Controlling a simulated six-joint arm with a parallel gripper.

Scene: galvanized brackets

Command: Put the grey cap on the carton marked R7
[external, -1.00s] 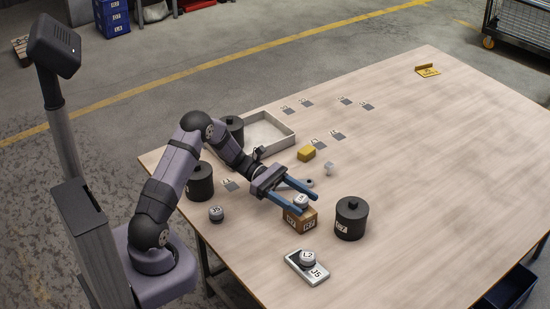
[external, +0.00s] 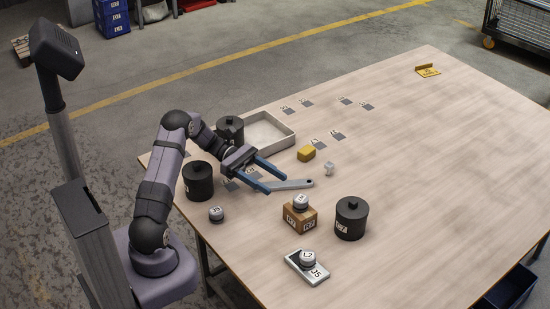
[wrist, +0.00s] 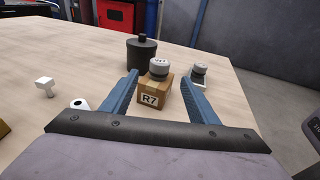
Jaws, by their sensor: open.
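The brown carton (external: 299,219) stands near the front of the table; its label reads R7 in the wrist view (wrist: 150,99). A grey cap (external: 301,202) with a white marked top sits upright on top of the carton; it also shows in the wrist view (wrist: 159,68). My gripper (external: 277,179) is open and empty, up and back from the carton, apart from the cap. In the wrist view the carton and cap appear beyond and between the two blue fingers.
Black lidded canisters stand right of the carton (external: 351,219) and at the left edge (external: 198,181). A yellow block (external: 306,153), a small white piece (external: 329,169) and a white tray (external: 290,131) lie behind.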

